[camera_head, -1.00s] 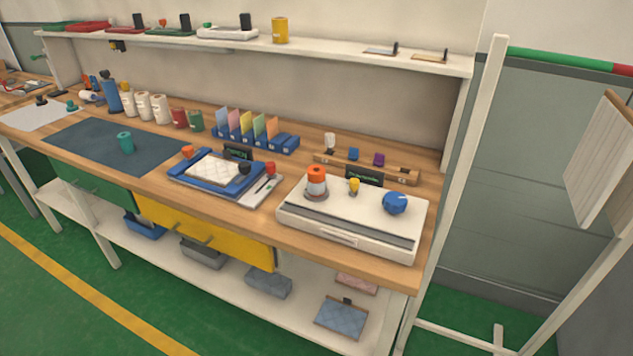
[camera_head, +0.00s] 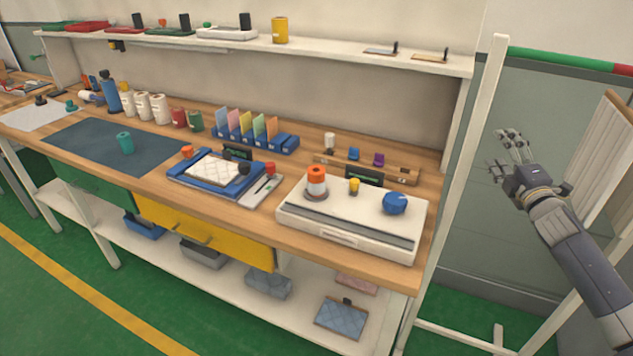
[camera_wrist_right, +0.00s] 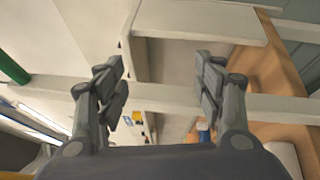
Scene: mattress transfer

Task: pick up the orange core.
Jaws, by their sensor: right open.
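A smaller orange piece (camera_head: 187,152) sits by the blue tray, further left. My right gripper (camera_head: 508,150) is raised in the air right of the bench, well apart from the core. Its fingers are spread and empty; in the right wrist view the gripper (camera_wrist_right: 160,82) also shows a clear gap. My left gripper is not in view.
A white frame post (camera_head: 466,180) stands between my right gripper and the bench. A yellow knob (camera_head: 354,187) and a blue knob (camera_head: 395,203) are right of the core. A wooden rack (camera_head: 400,175) is behind, with an upper shelf (camera_head: 340,52) above.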

